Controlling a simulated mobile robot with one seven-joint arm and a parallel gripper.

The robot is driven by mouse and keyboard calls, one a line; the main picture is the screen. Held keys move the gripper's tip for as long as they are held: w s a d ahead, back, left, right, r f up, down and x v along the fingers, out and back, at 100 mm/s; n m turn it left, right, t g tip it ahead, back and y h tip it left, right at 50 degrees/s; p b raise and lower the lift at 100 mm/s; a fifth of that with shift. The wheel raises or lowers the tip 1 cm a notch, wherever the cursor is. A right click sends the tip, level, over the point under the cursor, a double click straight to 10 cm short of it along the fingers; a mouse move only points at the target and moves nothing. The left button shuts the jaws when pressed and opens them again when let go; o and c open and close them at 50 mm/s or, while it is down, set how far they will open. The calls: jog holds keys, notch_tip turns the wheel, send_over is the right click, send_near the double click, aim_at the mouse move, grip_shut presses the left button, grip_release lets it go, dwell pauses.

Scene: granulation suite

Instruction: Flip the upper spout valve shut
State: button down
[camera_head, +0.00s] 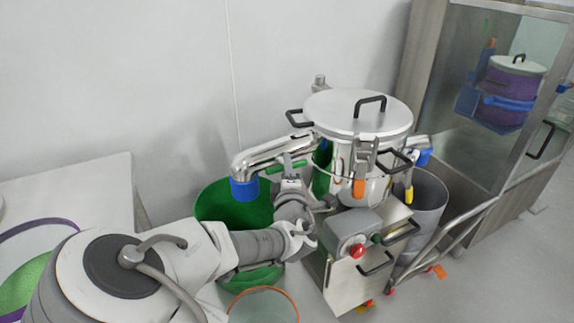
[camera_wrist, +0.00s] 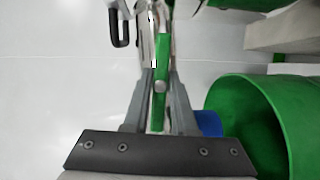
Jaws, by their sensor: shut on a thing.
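The upper spout (camera_head: 262,156) is a bent steel pipe with a blue end cap (camera_head: 243,189), coming off the left side of a steel vessel (camera_head: 352,150). Its valve has a green lever (camera_head: 291,164), lying roughly along the pipe. In the wrist view the green lever (camera_wrist: 161,100) runs between the two grey fingers. My gripper (camera_head: 291,184) is just below the spout and shut on the lever; in the wrist view its fingertips (camera_wrist: 160,75) are on either side of it. The lever's pivot and the contact points are partly hidden.
A green bin (camera_head: 222,204) stands below the spout, and a grey bin (camera_head: 427,205) is right of the vessel. A control box with a red button (camera_head: 357,250) sits close to my wrist. An orange-rimmed clear container (camera_head: 263,307) is in front. A glazed cabinet (camera_head: 480,90) stands at right.

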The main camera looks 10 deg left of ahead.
jog(key=m+p, duration=0.1)
jog(key=m+g+p, duration=0.1)
jog(key=m, duration=0.1)
jog(key=shift+r+p, duration=0.25)
jog(key=shift+p, duration=0.15)
jog(key=m+g, duration=0.1)
jog(key=m, duration=0.2)
jog(key=shift+w+d+f+g, duration=0.1)
jog(key=shift+g, duration=0.3)
jog(key=m+g+y, duration=0.1)
jog(key=m, duration=0.1)
jog(key=m+g+y+b, duration=0.1)
jog(key=m, duration=0.1)
jog(key=shift+f+m, duration=0.1)
jog(key=shift+m, duration=0.2)
jog(key=shift+m+g+y, duration=0.7)
jog(key=shift+m+g, duration=0.1)
jog(key=shift+m, duration=0.4)
jog(key=shift+f, duration=0.1)
jog(key=c, duration=0.7)
grip_release()
